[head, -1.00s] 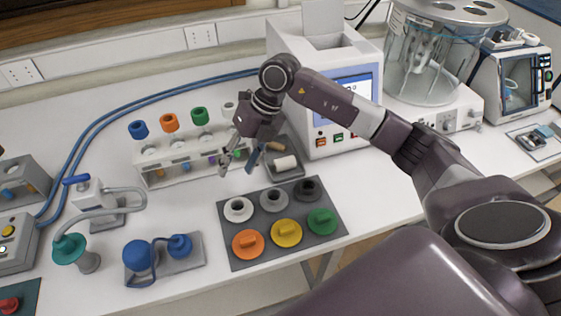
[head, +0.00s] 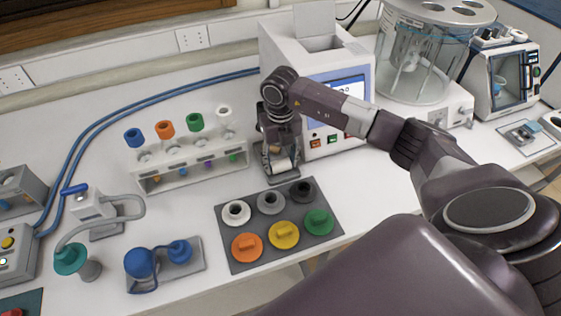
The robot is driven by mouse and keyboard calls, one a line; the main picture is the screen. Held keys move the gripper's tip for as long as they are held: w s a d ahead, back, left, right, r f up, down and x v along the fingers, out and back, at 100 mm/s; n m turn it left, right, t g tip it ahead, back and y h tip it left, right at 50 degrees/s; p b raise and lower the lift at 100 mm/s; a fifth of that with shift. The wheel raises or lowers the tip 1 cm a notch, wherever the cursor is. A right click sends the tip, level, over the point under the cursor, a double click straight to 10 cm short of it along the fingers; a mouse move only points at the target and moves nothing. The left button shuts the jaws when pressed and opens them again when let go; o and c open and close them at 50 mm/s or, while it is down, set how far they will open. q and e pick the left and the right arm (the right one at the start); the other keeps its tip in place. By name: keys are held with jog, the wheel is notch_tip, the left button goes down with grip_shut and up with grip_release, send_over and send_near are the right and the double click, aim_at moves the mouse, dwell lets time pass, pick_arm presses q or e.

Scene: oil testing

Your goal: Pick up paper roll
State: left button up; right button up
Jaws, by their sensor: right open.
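The paper roll (head: 282,166) is a small white cylinder in the small grey tray (head: 285,180), in front of the white machine. My right gripper (head: 281,160) points down over the tray, with its fingers close around the roll. The gripper is open, and I cannot tell whether a finger touches the roll. The gripper hides the back of the tray and part of the roll. My left gripper is not in view.
A white rack (head: 190,170) with several coloured-cap tubes stands left of the gripper. The white machine (head: 315,60) stands close behind it. A dark mat (head: 262,226) with coloured knobs lies in front. The bench between rack and blue-capped fixture (head: 140,262) is partly clear.

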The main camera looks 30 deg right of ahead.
jog(key=shift+f, duration=0.25)
jog(key=c, duration=0.8)
jog(key=shift+r, duration=0.15)
notch_tip(320, 180, up, 14)
jog(key=b, duration=0.4)
notch_tip(320, 180, up, 6)
send_over(280, 161)
jog(key=shift+s+p, duration=0.1)
jog(key=shift+p, duration=0.25)
